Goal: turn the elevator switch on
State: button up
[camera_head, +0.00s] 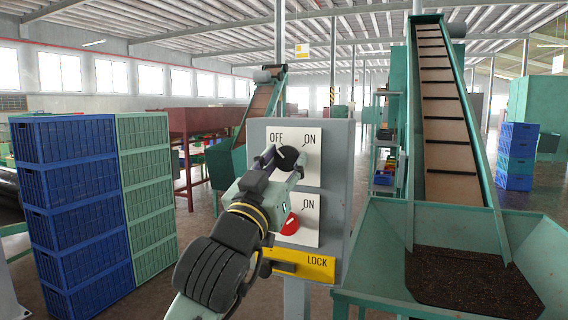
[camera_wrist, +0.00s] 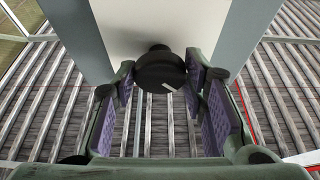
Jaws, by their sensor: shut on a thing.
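A grey control box (camera_head: 338,165) stands on a post in front of me. Its upper white plate (camera_head: 311,165) carries the words OFF and ON and a black rotary knob (camera_head: 287,155). My gripper (camera_head: 277,160) reaches up to this knob and is shut on it. In the wrist view the black knob (camera_wrist: 160,70) sits between the two purple-padded fingers of my gripper (camera_wrist: 162,85), and a pale mark shows on its face. In the head view the fingers partly cover the knob, so its exact pointing is hard to tell.
Below are a red switch (camera_head: 290,224) marked ON and a yellow LOCK strip (camera_head: 305,264). A green conveyor elevator (camera_head: 450,110) with a hopper (camera_head: 375,275) of dark material stands right. Blue crates (camera_head: 75,200) and green crates (camera_head: 148,190) are stacked left.

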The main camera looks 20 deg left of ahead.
jog(key=c, duration=0.3)
jog(key=shift+m+h+b, duration=0.4)
jog(key=shift+m+b, duration=0.05)
jog(key=shift+m, duration=0.15)
jog(key=m+h+b, duration=0.1)
jog(key=m, duration=0.1)
jog(key=m+h+b, duration=0.1)
jog(key=m, duration=0.1)
jog(key=shift+a+f+g, duration=0.1)
jog(key=shift+g, duration=0.2)
jog(key=m+h+b, duration=0.1)
jog(key=m, duration=0.2)
jog(key=m+g+h+b, duration=0.1)
jog(key=m, duration=0.2)
jog(key=shift+a+m+h, duration=0.1)
jog(key=shift+m+h, duration=0.2)
jog(key=m, duration=0.2)
jog(key=m+g+h, duration=0.1)
jog(key=m+g, duration=0.1)
jog(key=m, duration=0.1)
jog(key=shift+r+m+h, duration=0.3)
jog(key=shift+r, duration=0.05)
jog(key=m+g+p, duration=0.1)
jog(key=m+g, duration=0.1)
jog(key=m, duration=0.2)
jog(key=shift+a+r+m, duration=0.1)
jog(key=shift+m, duration=0.3)
